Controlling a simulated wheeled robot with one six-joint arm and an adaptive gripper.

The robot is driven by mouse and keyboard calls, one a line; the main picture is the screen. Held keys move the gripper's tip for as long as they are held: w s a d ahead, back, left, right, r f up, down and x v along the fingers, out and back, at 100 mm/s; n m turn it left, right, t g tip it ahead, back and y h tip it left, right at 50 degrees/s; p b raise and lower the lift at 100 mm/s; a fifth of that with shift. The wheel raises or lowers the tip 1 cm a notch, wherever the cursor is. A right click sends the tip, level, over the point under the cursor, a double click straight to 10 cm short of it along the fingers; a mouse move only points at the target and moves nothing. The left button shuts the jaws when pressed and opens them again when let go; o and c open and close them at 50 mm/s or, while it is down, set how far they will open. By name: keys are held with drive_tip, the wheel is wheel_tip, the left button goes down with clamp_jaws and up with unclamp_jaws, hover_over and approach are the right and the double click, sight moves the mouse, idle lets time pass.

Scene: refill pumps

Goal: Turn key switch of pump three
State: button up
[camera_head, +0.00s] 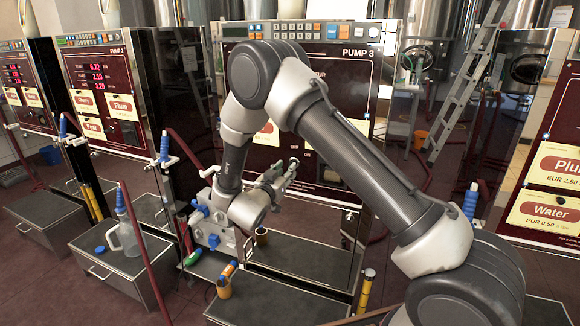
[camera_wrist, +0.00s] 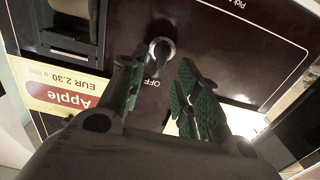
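Pump three (camera_head: 357,75) stands in the middle of the head view, with a dark maroon front panel. Its key switch (camera_wrist: 161,49) shows in the wrist view as a small round metal piece with a dark centre, near the printed word OFF. My gripper (camera_wrist: 160,66) is open and empty there, its two green-padded fingers spread on either side of the OFF label, pointing toward the switch. I cannot tell whether they touch the panel.
An Apple price label (camera_wrist: 66,95) and a dark recess (camera_wrist: 70,30) are beside the switch in the wrist view. A grey drawer box (camera_head: 275,300) stands below, with an orange-and-blue container (camera_head: 225,286) near it. Pump two (camera_head: 100,90) is to the left.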

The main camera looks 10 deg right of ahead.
drive_tip(key=shift+x, duration=2.25)
clamp_jaws()
